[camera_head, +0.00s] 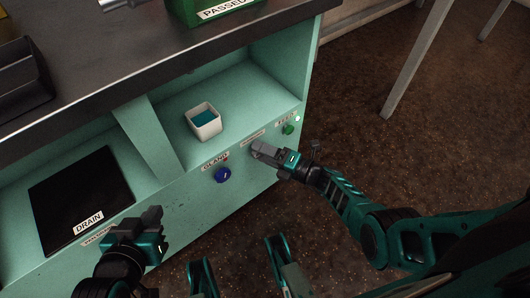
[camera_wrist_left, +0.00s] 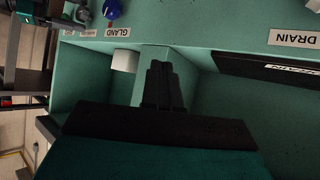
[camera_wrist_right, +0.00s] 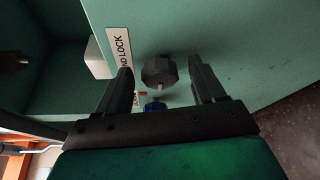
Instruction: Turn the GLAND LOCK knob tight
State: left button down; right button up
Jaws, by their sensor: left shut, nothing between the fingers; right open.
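The GLAND LOCK knob (camera_wrist_right: 158,72) is a dark, faceted knob on the green cabinet front, seen in the right wrist view beside a label (camera_wrist_right: 118,48) whose visible part reads "D LOCK". My right gripper (camera_wrist_right: 160,76) is open, with one finger on each side of the knob; I cannot tell whether either touches it. In the head view my right gripper (camera_head: 262,152) hides the knob. My left gripper (camera_head: 153,220) is shut and empty in front of the cabinet near the DRAIN panel; its closed fingers (camera_wrist_left: 163,86) show in the left wrist view.
A blue knob (camera_head: 223,175) under the GLAND label (camera_head: 215,161) and a green knob (camera_head: 288,129) flank my right gripper. A white cup (camera_head: 203,122) with blue contents stands on the shelf. The black DRAIN panel (camera_head: 80,195) is left. A green PASSED bin (camera_head: 205,10) sits on top.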

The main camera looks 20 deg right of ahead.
pick_arm(q)
jog(key=r+p, duration=0.1)
jog(key=p, duration=0.1)
jog(key=a+p, duration=0.1)
jog(key=shift+s+a+r+p, duration=0.1)
jog(key=shift+s+r+p, duration=0.1)
jog(key=shift+r+p, duration=0.2)
pick_arm(e)
jog(key=v, duration=1.3)
